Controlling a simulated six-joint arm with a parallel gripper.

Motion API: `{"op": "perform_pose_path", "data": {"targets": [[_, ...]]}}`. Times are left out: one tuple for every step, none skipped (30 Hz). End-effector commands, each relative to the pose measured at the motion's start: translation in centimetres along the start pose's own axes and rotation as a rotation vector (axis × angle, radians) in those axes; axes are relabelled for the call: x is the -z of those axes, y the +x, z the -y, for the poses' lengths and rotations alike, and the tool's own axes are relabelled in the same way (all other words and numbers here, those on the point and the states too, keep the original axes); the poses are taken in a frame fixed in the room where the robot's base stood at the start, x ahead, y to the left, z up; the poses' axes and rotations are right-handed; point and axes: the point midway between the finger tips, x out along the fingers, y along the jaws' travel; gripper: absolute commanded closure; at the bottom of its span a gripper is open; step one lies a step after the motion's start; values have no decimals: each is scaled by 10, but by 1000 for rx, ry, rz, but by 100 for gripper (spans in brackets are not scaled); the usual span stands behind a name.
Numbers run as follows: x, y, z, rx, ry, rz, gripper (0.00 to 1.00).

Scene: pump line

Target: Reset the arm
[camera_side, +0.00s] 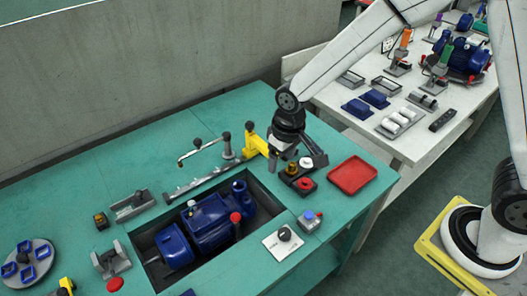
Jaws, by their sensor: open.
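My gripper (287,163) hangs at the end of my white arm, above the right part of the green workbench (95,188). It is small and dark here, and the wrist partly hides it. It is beside a yellow clamp-like part (256,143) and near small parts with red and yellow tops (304,183). I see nothing held in it. A blue pump (208,218) sits in the dark recess of the bench, to the lower left of my gripper.
A red tray (352,174) lies near the bench's right edge. A white table (415,144) behind holds blue parts, white cylinders and another blue pump (458,58). A grey rail with a lever (205,178) stands behind the recess. A grey wall (130,85) bounds the back.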

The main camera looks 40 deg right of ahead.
Motion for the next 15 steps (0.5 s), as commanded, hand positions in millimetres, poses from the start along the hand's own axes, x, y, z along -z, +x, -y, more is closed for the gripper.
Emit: {"op": "perform_pose_path", "data": {"targets": [[-8,-8,-13,-1,16,-13,25],[-13,-12,-20,-2,24,-19,25],[-20,-16,-28,-4,35,-29,25],[-26,-20,-34,-5,41,-36,25],[-31,-23,-41,-6,48,-42,25],[-39,-27,-48,-8,59,-51,25],[-45,-30,-54,-10,66,-58,25],[-51,-33,-60,-12,72,-64,25],[-60,-36,-67,-15,83,-74,25],[-66,-39,-71,-17,90,-80,25],[-73,-41,-76,-19,97,-85,25],[-81,-43,-81,-22,104,-93,25],[-87,-45,-85,-24,111,-100,25],[-92,-46,-88,-26,117,-105,25],[-99,-48,-92,-29,124,-110,25]]}}
